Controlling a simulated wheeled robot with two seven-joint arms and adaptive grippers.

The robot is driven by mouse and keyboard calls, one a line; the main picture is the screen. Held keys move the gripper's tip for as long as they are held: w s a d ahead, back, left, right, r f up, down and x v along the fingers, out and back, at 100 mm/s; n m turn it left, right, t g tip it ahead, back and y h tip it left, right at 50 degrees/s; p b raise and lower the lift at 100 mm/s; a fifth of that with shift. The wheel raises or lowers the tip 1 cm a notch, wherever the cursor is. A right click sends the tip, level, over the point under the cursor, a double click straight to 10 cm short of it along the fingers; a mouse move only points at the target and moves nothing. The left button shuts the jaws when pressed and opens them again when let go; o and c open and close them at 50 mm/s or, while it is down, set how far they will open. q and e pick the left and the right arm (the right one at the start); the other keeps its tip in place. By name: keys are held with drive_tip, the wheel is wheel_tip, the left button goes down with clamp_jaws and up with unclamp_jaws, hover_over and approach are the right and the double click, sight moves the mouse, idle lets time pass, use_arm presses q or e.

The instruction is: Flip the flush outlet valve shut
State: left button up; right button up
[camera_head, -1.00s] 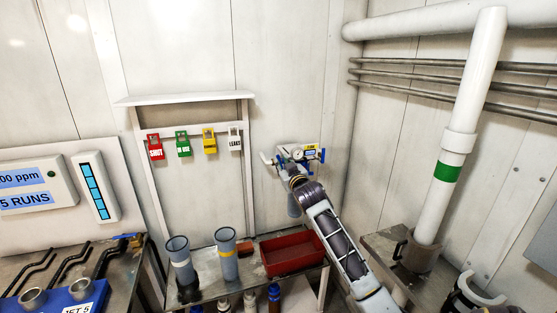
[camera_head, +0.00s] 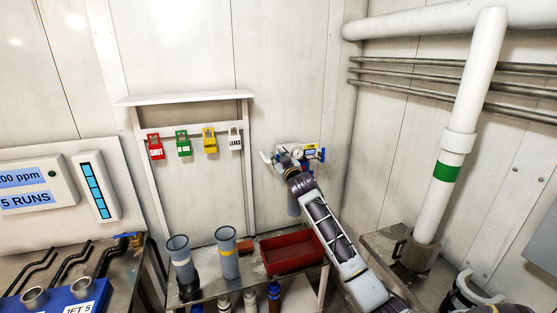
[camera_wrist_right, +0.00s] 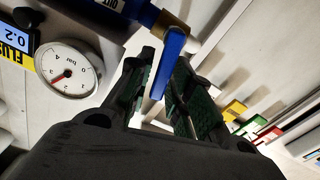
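The flush station is on the back wall, with its yellow-labelled display (camera_head: 311,148) and a blue part (camera_head: 322,154) at its right. In the right wrist view, a blue lever (camera_wrist_right: 171,62) hangs from a brass valve body (camera_wrist_right: 171,27) on a blue pipe (camera_wrist_right: 138,9) marked OUT. My right gripper (camera_head: 285,152) is at the left part of the station, partly hiding it. In the wrist view its green-padded fingers (camera_wrist_right: 168,84) are apart, with the lever between them. I cannot tell whether either finger touches it. My left gripper is not in view.
A round pressure gauge (camera_wrist_right: 68,70) sits close to the fingers. Coloured tags, including a red one (camera_head: 155,147), hang left of the station. A red tray (camera_head: 292,253) and grey cups (camera_head: 227,256) stand below. A white pipe (camera_head: 460,130) rises at right.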

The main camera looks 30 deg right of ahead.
drive_tip(key=shift+c, duration=0.4)
clamp_jaws()
